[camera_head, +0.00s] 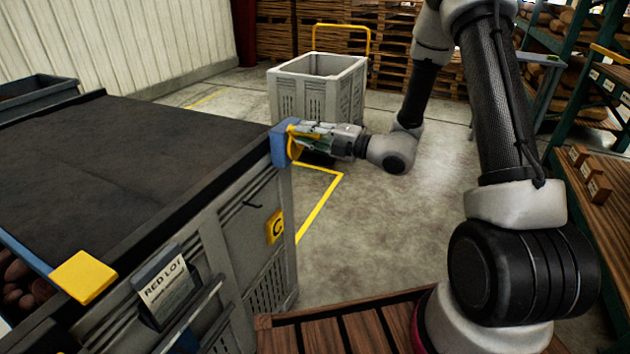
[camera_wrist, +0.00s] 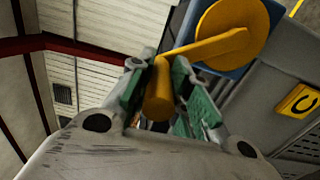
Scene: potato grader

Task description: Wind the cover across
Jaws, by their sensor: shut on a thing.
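The dark cover (camera_head: 120,155) lies over most of the large grey crate, with a black edge along its near and right sides. At the crate's far right corner is a blue bracket (camera_head: 281,146) with a yellow crank; the crank disc (camera_wrist: 232,35) and its handle (camera_wrist: 158,98) show in the wrist view. My gripper (camera_head: 312,137) is at this corner, its green-padded fingers (camera_wrist: 170,95) on either side of the yellow handle and shut on it. At the near left, a blue bar with a yellow end block (camera_head: 84,277) borders an uncovered strip where reddish potatoes (camera_head: 22,280) show.
A yellow "C" plate (camera_head: 275,226) and a "RED LOT" card (camera_head: 165,288) are on the crate's side. An empty grey bin (camera_head: 318,90) stands behind on the floor. A green shelf rack (camera_head: 600,150) stands at right. Open floor lies between crate and rack.

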